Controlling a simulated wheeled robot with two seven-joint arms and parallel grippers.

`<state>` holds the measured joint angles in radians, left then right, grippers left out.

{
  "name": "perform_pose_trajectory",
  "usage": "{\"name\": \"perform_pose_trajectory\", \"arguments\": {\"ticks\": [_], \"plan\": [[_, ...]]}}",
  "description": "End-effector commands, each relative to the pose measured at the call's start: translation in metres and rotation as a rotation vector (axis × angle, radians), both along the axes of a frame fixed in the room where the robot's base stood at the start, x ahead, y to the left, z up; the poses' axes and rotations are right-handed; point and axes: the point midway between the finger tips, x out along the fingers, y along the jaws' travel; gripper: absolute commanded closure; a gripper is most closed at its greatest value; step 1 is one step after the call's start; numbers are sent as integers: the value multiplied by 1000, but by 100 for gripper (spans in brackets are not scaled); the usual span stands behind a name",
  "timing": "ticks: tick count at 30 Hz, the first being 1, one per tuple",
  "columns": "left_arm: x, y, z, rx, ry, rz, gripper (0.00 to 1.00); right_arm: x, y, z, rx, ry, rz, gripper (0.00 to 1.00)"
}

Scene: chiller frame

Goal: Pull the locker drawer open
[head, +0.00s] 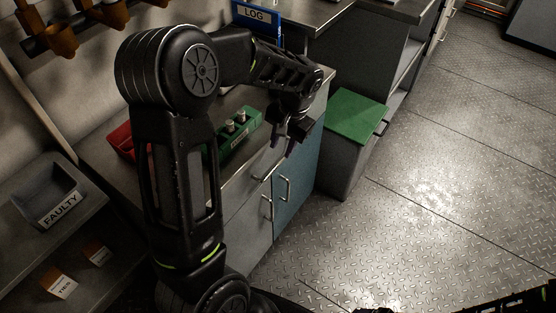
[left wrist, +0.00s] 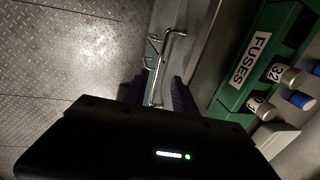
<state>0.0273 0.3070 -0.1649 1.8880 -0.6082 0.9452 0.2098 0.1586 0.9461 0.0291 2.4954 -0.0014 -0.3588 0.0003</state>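My left gripper (head: 284,141) is over the front edge of the grey bench cabinet (head: 236,217), pointing down. In the left wrist view its two dark fingers (left wrist: 163,92) are apart. A bar handle (left wrist: 168,55) on the cabinet front runs down between them in that picture. I cannot tell whether the fingers touch it. The grey front and the blue door (head: 298,177) below the bench top carry bar handles (head: 267,207), (head: 286,188). No label shows which part is the locker drawer. I see no clear gap at the fronts. My right gripper is not in view.
A green fuse block (head: 240,132) stands on the bench near my left gripper; its FUSES label (left wrist: 251,60) shows in the wrist view. A green-topped grey unit (head: 350,116) stands to the right. A FAULTY bin (head: 48,190) is at left. The metal floor (head: 440,170) is clear.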

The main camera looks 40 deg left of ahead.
Motion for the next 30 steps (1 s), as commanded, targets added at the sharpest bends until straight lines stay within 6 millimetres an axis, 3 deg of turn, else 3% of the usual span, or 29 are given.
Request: {"name": "perform_pose_trajectory", "arguments": {"ticks": [18,27,30], "plan": [[-1,14,-73,0,3,0,67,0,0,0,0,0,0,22],[-1,14,-76,-1,1,0,67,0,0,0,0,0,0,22],[-1,14,-76,-1,1,0,74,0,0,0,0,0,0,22]]}}
